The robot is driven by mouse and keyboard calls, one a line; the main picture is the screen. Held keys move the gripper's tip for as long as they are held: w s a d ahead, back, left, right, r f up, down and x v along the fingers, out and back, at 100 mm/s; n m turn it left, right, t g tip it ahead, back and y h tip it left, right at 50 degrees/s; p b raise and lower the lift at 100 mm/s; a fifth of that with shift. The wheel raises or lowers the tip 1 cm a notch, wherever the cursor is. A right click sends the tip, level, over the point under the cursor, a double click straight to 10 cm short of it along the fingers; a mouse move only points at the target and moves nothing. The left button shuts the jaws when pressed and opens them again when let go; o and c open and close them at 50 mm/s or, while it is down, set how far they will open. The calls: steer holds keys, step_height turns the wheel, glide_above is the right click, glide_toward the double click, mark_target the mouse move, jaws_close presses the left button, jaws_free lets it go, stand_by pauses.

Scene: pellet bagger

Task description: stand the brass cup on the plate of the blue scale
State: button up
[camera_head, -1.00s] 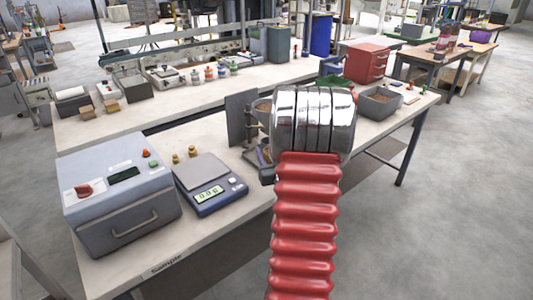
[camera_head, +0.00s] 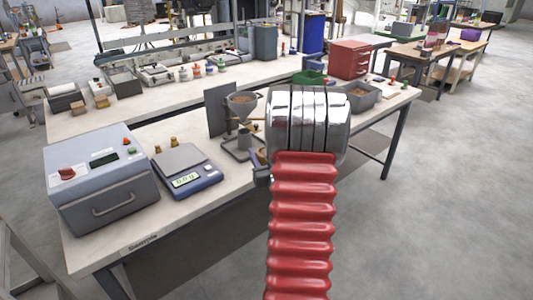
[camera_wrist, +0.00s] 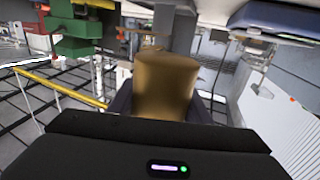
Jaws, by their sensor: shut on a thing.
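The brass cup (camera_wrist: 165,85) is held between the dark fingers of my gripper (camera_wrist: 162,102) in the wrist view. My gripper is shut on it. In the head view my red and silver arm hides most of the gripper and cup; a small dark part shows at the arm's left side. The blue scale (camera_head: 203,183) stands on the near bench, left of my arm, its grey plate (camera_head: 178,158) bare. Its display is lit. The cup is apart from the plate.
A grey box with a handle (camera_head: 105,180) stands left of the scale. A funnel stand (camera_head: 241,108) is between the scale and my arm. A grey bin (camera_head: 362,97) and red drawers (camera_head: 350,60) are farther right.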

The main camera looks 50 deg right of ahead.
steer(key=w+a+r+n+y, duration=0.2)
steer(key=w+a+y, duration=0.3)
steer(key=a, duration=1.1)
steer(key=w+a+r+n+t+y, duration=0.1)
steer(key=w+a+r+n+y, duration=0.2)
steer(key=w+a, duration=0.4)
steer(key=w+a+r+n+t+y, duration=0.1)
steer(key=w+a+n+y, duration=0.4)
steer(key=a, duration=2.1)
steer(key=shift+w+r+y, duration=0.5)
steer(key=shift+r+y, duration=0.4)
steer(key=shift+y, duration=0.1)
